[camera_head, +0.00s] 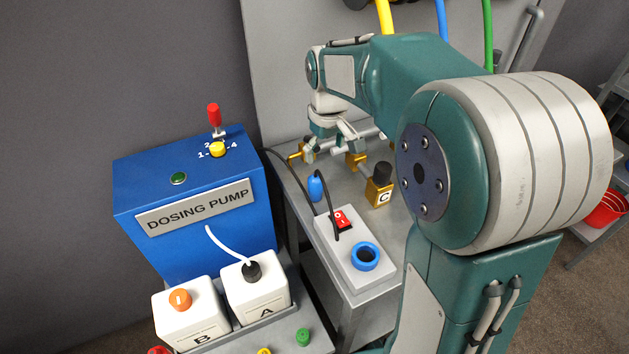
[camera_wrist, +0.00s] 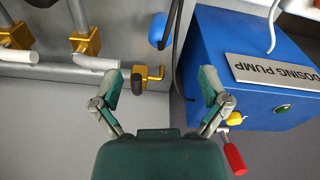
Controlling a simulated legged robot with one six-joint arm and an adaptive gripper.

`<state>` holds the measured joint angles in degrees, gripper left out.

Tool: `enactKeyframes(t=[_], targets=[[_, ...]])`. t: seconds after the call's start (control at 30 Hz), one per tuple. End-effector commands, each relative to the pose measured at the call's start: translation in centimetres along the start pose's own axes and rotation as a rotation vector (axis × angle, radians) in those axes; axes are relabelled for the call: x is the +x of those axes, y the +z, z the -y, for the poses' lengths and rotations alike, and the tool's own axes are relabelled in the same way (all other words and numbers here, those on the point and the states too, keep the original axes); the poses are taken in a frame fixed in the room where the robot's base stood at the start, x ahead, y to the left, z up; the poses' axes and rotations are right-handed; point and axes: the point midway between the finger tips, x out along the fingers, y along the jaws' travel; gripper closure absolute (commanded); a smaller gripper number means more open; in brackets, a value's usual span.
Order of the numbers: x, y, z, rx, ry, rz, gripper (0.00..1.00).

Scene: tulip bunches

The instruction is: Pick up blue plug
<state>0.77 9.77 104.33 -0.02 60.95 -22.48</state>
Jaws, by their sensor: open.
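The blue plug (camera_head: 315,187) stands on the grey metal bench top, with a black cable beside it. It also shows in the wrist view (camera_wrist: 158,30) at the top centre, next to the dark cable and beyond the fingertips. My gripper (camera_head: 329,146) is above the far part of the bench, behind the plug in the head view. The plug is apart from both fingers.
The blue dosing pump (camera_head: 188,187) stands left of the plug. A grey box with a red switch (camera_head: 341,219) and blue ring socket (camera_head: 365,257) is in front. Brass fittings (camera_head: 356,160) and a brass block marked C (camera_head: 379,193) stand nearby. White containers (camera_head: 255,288) are at lower left.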

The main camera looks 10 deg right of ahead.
Motion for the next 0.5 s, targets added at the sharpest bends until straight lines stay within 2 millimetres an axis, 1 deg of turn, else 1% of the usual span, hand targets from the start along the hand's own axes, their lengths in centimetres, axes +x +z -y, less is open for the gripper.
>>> enactKeyframes(t=[0.03,0.1,0.2,0.37,0.5], targets=[[1.4,-1.1,-0.5,-0.018,-0.010,0.025,0.05],[2.8,-2.1,-1.0,-0.043,-0.021,0.048,0.05],[4.1,-3.1,-1.4,-0.067,-0.031,0.068,0.05],[5.3,-3.5,-1.6,-0.081,-0.038,0.081,0.05],[7.5,-3.2,-1.6,-0.080,-0.039,0.083,0.05]])
